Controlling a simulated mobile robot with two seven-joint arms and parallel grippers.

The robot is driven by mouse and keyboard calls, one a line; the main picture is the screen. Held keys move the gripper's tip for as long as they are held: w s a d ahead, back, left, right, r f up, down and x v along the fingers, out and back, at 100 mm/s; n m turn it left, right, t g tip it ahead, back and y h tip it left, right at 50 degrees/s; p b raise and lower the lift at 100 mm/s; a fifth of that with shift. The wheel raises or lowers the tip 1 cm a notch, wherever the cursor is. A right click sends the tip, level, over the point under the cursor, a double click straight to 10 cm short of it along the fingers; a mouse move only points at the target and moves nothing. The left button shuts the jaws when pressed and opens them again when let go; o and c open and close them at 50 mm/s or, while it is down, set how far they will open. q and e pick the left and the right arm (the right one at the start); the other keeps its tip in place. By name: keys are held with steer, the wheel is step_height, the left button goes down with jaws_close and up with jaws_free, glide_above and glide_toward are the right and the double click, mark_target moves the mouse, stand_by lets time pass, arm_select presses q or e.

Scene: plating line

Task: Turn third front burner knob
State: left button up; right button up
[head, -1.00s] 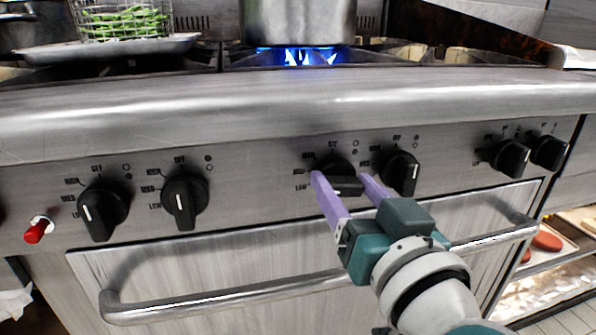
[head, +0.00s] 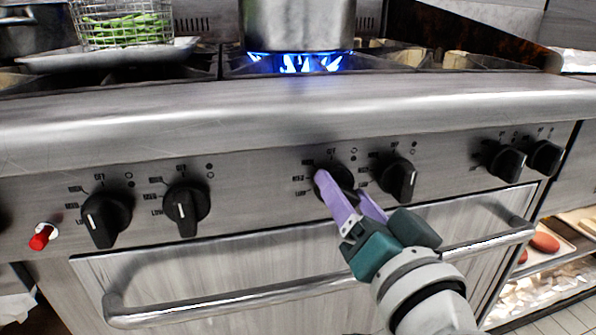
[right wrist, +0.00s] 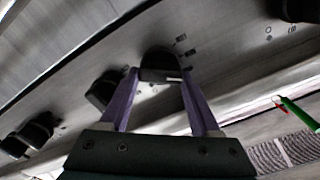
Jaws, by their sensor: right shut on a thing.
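The third front burner knob (head: 344,182) is black and sits on the steel stove front, below the lit burner. My right gripper (head: 342,184) comes from below right, with its purple fingers on either side of the knob's grip, shut on it. In the right wrist view the knob (right wrist: 160,64) lies between the two fingertips, with a pale pointer mark showing. The fingers hide part of the knob in the head view. A wide blue flame (head: 300,62) burns under the steel pot (head: 299,22). My left gripper is not in view.
A neighbouring knob (head: 399,178) stands close to the right finger. Two knobs are at left, including one near the red switch (head: 40,238), and two at far right.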

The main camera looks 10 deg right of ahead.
steer(key=shift+m, duration=1)
steer(key=o, duration=1.4)
steer(key=s+p, duration=0.2)
steer(key=s, duration=0.8)
steer(key=shift+d, duration=0.2)
